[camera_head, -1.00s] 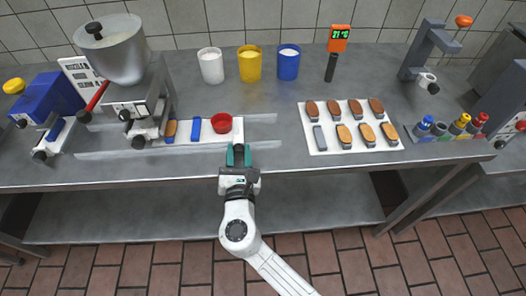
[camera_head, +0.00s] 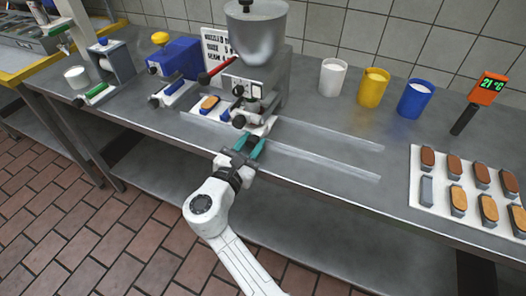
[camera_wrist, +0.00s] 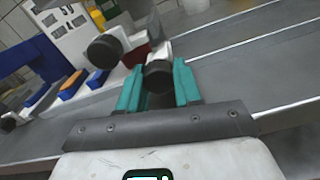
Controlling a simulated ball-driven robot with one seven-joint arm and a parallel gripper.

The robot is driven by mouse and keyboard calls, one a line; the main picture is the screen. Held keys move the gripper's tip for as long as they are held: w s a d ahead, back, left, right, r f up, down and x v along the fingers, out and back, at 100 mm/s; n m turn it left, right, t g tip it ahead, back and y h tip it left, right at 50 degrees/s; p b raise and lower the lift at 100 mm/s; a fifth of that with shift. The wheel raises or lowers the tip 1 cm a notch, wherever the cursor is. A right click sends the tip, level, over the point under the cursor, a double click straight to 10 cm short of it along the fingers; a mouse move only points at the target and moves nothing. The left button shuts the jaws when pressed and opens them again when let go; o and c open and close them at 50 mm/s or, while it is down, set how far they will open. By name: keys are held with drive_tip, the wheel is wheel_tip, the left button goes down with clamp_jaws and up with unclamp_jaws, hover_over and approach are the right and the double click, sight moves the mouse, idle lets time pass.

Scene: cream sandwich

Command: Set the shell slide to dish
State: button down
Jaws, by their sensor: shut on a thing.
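The shell slide, a white plate (camera_head: 265,127), runs under the steel filling machine (camera_head: 262,85) on the counter. An orange-brown shell (camera_head: 209,102) and a blue block sit on its left part, left of the machine. In the wrist view the shell (camera_wrist: 72,85) and blue block (camera_wrist: 97,79) show again, with a dark red dish (camera_wrist: 134,56) partly hidden behind black knobs. My gripper (camera_head: 249,146) is at the slide's right front end. Its teal fingers (camera_wrist: 158,88) are shut around a black knob (camera_wrist: 158,74).
A black lever knob (camera_wrist: 103,50) stands close to the left of my fingers. White, yellow (camera_head: 374,88) and blue cups stand behind to the right. A white tray (camera_head: 425,217) of shells lies far right. The counter with pale rails is clear between.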

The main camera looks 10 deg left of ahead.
drive_tip(key=shift+a, duration=0.25)
drive_tip(key=c, duration=0.8)
unclamp_jaws()
drive_tip(key=shift+w+a, duration=0.1)
drive_tip(key=v, duration=1)
drive_tip(key=shift+s+a, duration=0.1)
drive_tip(key=shift+s, duration=0.3)
